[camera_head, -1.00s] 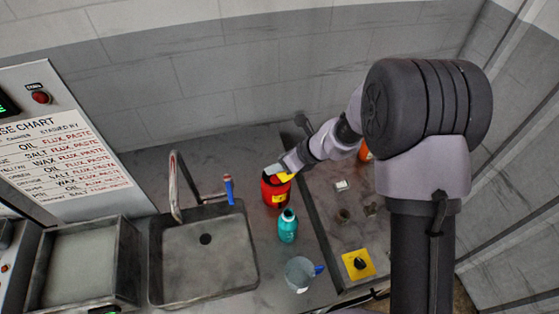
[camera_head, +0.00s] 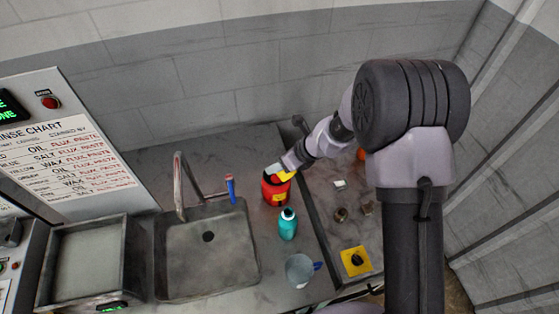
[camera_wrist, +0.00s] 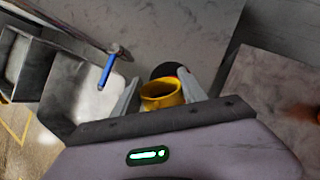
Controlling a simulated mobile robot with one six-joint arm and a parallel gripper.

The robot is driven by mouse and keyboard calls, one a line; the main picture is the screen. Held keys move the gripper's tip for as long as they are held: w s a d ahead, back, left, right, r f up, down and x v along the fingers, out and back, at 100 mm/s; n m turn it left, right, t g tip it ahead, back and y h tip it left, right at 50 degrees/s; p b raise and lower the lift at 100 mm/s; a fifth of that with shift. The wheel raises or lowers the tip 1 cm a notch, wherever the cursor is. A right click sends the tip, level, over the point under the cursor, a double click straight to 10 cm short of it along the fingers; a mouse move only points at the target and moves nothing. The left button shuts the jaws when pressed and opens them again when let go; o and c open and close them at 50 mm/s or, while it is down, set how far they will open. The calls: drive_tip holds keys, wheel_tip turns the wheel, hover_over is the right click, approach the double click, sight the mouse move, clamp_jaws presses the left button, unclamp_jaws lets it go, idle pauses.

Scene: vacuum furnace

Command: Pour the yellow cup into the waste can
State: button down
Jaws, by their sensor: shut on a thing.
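The yellow cup (camera_wrist: 161,98) is between the two fingers of my gripper (camera_wrist: 157,86), which is shut on it. Its mouth shows in the wrist view; I cannot tell what is inside. In the head view the cup (camera_head: 285,176) is small and partly covered by my gripper (camera_head: 282,168), at the top of the red waste can (camera_head: 276,192) with a yellow label. The can's dark top (camera_wrist: 168,70) shows just beyond the cup in the wrist view. I cannot tell whether the cup touches the can, or its exact tilt.
A sink (camera_head: 207,262) with a tap (camera_head: 180,187) is to the left. A yellow-plated knob (camera_head: 356,261) is at the right. The counter behind the sink is clear.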

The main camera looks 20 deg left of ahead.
drive_tip(key=shift+w+a+r+g+h+p, duration=0.15)
drive_tip(key=shift+g+h+p, duration=0.4)
drive_tip(key=shift+p, duration=4.1)
drive_tip(key=shift+a+r+g+h+p, duration=0.15)
drive_tip(key=shift+h+p, duration=0.7)
drive_tip(key=shift+p, duration=3.75)
drive_tip(key=shift+a+p, duration=0.1)
drive_tip(key=shift+p, duration=0.5)
drive_tip(key=shift+w+g+h+p, duration=0.1)
drive_tip(key=shift+g+h+p, duration=0.2)
drive_tip(key=shift+h+p, duration=0.3)
drive_tip(key=shift+a+f+b, duration=0.1)
drive_tip(key=shift+f+b, duration=0.05)
drive_tip(key=shift+b, duration=0.3)
drive_tip(key=shift+h+b, duration=0.4)
drive_tip(key=shift+h, duration=0.1)
